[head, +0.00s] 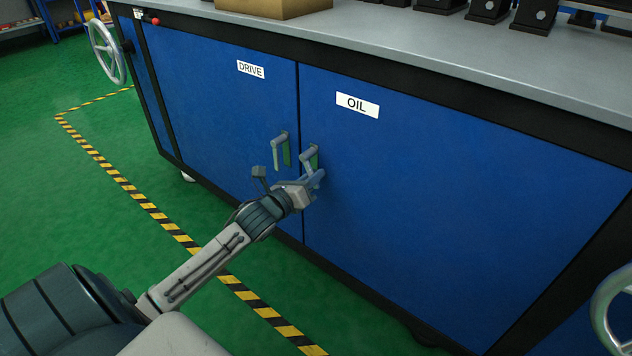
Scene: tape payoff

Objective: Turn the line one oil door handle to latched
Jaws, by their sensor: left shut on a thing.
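The oil door (440,180) is a blue cabinet door with a white "OIL" label (357,104). Its grey lever handle (308,156) sits near the door's left edge, with a green mark beside it. The lever hangs roughly downward from its pivot, leaning slightly left. My left gripper (314,180) reaches in from the lower left and is shut on the lower part of this handle. The fingers hide the lever's lower end. My right gripper is out of view.
The drive door (215,110), to the left, has a similar hanging handle (278,150) close to my left wrist. Handwheels stand at the cabinet's left (107,52) and at the lower right (612,310). A yellow-black floor stripe (150,208) crosses the clear green floor.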

